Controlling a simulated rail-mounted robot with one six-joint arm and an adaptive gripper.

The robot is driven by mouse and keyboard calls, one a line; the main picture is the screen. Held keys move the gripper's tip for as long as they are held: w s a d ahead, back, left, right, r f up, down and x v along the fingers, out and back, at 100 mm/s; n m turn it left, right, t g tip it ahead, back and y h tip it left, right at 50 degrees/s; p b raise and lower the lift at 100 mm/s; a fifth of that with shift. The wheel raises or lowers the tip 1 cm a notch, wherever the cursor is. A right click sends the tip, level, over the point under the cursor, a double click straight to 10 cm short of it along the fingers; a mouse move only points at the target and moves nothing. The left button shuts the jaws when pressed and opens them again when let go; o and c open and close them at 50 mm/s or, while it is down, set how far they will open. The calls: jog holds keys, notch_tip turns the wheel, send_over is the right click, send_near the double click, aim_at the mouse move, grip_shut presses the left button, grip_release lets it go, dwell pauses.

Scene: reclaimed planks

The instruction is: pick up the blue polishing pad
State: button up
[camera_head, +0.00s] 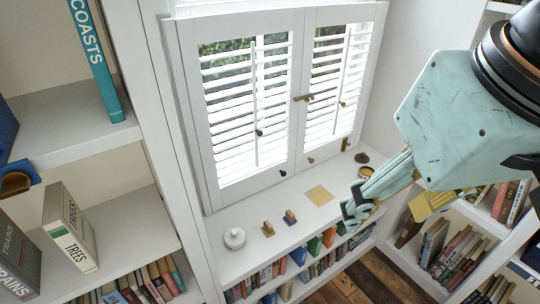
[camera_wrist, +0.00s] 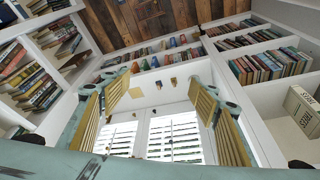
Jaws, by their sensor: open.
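The likely blue polishing pad (camera_head: 290,218) is a small block with a blue base and a brown grip, on the white sill below the shuttered window. In the wrist view it seems to be the left one of two small dark shapes (camera_wrist: 158,85), too small to show its colour. A similar block with a yellowish base (camera_head: 268,229) stands just left of it in the head view. My gripper (camera_head: 358,206) is open and empty, above the right part of the sill and apart from the pad. Its yellow-lined fingers (camera_wrist: 162,82) frame the sill in the wrist view.
A white lidded jar (camera_head: 235,239) stands left on the sill (camera_head: 256,257). A flat yellow square (camera_head: 319,196) lies right of the pad; a round tin (camera_head: 366,172) and a brown item (camera_head: 362,157) sit farther right. Bookshelves flank both sides, with books below the sill.

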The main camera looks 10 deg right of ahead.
jog(key=c, duration=0.4)
jog(key=w+f+m+g+b, duration=0.1)
jog(key=w+f+m, duration=0.3)
jog(key=w, duration=0.9)
jog(key=w+f+m+g+b, duration=0.15)
jog(key=w+f, duration=0.55)
jog(key=w, duration=0.7)
jog(key=shift+w+a+f+m+g+b, duration=0.35)
jog(key=shift+w+f+m, duration=0.85)
jog(key=shift+w+f, duration=3)
jog(key=shift+w+a+f+m+g+b, duration=0.15)
jog(key=shift+w+a+f+m+b, duration=1)
jog(key=shift+f, duration=5.1)
jog(key=shift+w+d+f+m+g+p, duration=0.2)
jog(key=shift+w+f+m, duration=1.1)
jog(key=shift+w+f, duration=3.4)
